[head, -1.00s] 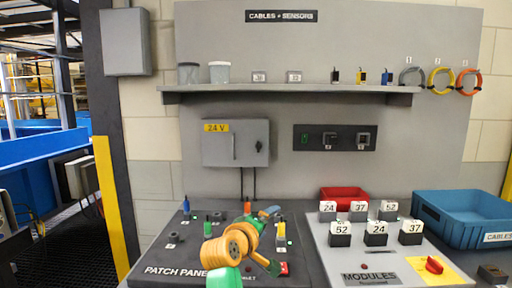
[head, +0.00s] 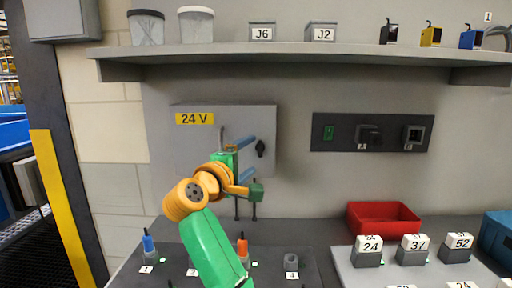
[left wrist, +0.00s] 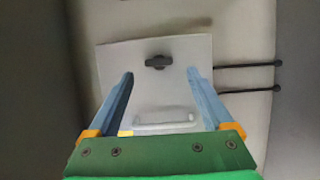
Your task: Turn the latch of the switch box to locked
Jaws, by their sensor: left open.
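The grey switch box (head: 190,150) with a yellow 24 V label is on the wall; it also fills the middle of the left wrist view (left wrist: 105,75). Its latch is a small black knob (head: 261,148) on the right of the door, roughly upright and parallel to the door handle. The knob lies crosswise in the left wrist view (left wrist: 158,62). My left gripper (head: 253,156) is open in front of the box, blue fingers one above the other. In the left wrist view its fingertips (left wrist: 161,73) stand either side of the knob's line, apparently not touching it. My right gripper is out of view.
A black panel (head: 345,133) with switches is right of the box. A shelf (head: 300,63) with jars and sensors runs above. Below are the patch panel, a red bin (head: 383,220) and white-labelled modules (head: 367,252). Two cables hang under the box.

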